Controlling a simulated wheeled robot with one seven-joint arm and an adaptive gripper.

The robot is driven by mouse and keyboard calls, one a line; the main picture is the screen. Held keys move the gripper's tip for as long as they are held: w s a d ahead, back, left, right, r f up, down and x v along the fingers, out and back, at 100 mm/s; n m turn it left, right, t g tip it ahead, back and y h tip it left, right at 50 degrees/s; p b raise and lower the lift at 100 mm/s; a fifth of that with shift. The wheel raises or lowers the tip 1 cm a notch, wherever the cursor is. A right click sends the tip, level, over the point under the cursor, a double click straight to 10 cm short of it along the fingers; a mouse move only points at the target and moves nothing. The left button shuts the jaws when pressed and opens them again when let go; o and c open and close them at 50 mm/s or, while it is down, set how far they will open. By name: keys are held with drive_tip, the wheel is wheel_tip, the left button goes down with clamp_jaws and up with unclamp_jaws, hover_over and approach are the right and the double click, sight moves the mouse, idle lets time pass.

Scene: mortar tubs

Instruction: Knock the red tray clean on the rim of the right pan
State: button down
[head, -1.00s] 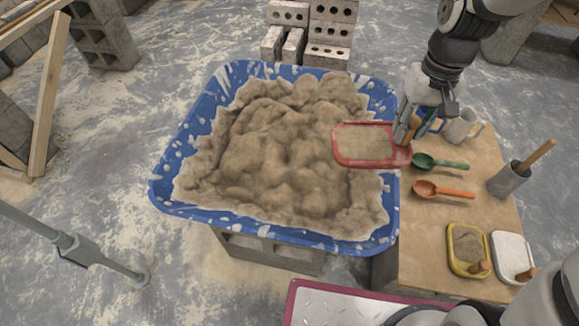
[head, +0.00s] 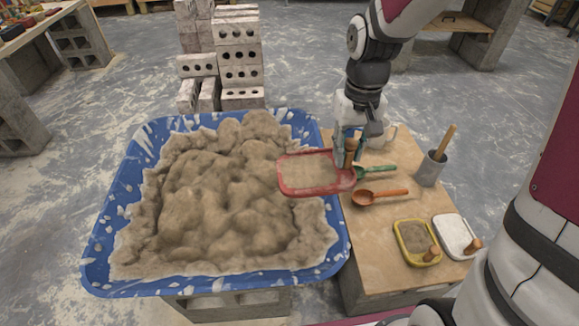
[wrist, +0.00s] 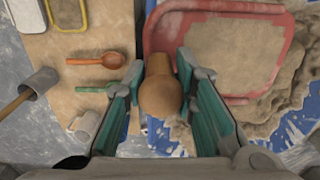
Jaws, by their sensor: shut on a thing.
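The red tray (head: 305,191) holds a flat layer of sand and looks roughly level. My gripper (head: 347,158) is shut on its wooden handle (wrist: 160,97), with a finger on each side in the wrist view. The tray's red rim (wrist: 158,37) shows beyond the fingertips there. The tray hangs over the right rim of the blue tub (head: 208,286), beside the sand heap (head: 205,190). I cannot tell whether tray and rim touch. Only this one large tub is in view, and I cannot tell whether it is the right pan.
The wooden board (head: 372,238) on the right holds an orange spoon (head: 380,196), a green spoon (head: 376,170), a yellow tray (head: 398,240), a white tray (head: 438,222), a grey pot (head: 429,172) and a white mug (head: 388,134). Bricks (head: 238,60) stand behind the tub.

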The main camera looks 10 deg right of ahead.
drive_tip(key=shift+d+f, duration=0.15)
drive_tip(key=shift+f, duration=0.15)
drive_tip(key=w+d+f+h+b, duration=0.3)
drive_tip(key=d+f+h+b, duration=0.3)
drive_tip(key=d+f+b, duration=0.1)
drive_tip(key=shift+w+f+b, duration=0.35)
drive_tip(key=shift+f+b, duration=0.3)
drive_tip(key=shift+f, duration=0.3)
wheel_tip(320, 180, down, 7)
drive_tip(key=b, duration=0.5)
wheel_tip(320, 180, up, 7)
drive_tip(key=p, duration=0.5)
